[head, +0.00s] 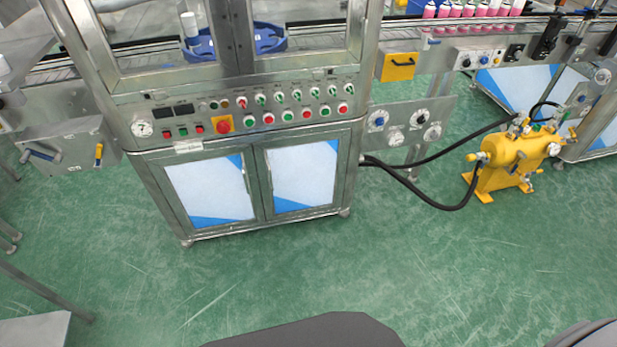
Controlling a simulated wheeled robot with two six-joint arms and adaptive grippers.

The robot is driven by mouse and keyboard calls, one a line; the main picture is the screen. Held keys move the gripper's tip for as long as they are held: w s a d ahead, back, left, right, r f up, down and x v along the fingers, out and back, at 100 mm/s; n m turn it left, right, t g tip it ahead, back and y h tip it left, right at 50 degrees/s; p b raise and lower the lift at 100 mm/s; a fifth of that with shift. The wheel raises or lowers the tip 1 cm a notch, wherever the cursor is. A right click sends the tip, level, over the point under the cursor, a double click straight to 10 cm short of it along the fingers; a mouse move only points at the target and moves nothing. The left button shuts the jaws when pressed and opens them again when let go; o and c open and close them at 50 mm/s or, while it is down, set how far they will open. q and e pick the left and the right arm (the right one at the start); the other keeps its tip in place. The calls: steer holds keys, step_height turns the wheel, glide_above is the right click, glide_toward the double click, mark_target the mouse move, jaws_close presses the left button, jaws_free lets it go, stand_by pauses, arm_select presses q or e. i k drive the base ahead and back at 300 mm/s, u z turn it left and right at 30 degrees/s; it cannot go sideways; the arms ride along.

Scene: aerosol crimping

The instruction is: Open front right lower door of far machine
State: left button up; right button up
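The machine (150,150) stands ahead with its control panel above two lower doors. The front right lower door (302,175) has a steel frame and a white panel with a blue corner, and it looks shut. The front left lower door (211,189) beside it looks the same and is also shut. Small handles or latches near the meeting edges are too small to make out clearly. Neither my left nor my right gripper shows in the head view.
A yellow pump unit (509,160) stands on the floor to the right, with black hoses (430,200) running to the machine's right side. The green floor (330,265) in front of the doors is clear. A grey surface (36,330) shows at the lower left.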

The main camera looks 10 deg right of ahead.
mark_target(302, 175)
steer(key=k, duration=0.65)
steer(key=z, duration=0.7)
steer(key=i, duration=0.55)
steer(key=z, duration=1.15)
steer(key=i, duration=1)
steer(key=u, duration=0.45)
steer(key=i, duration=0.75)
steer(key=u, duration=1)
steer(key=i, duration=0.25)
steer(key=u, duration=0.3)
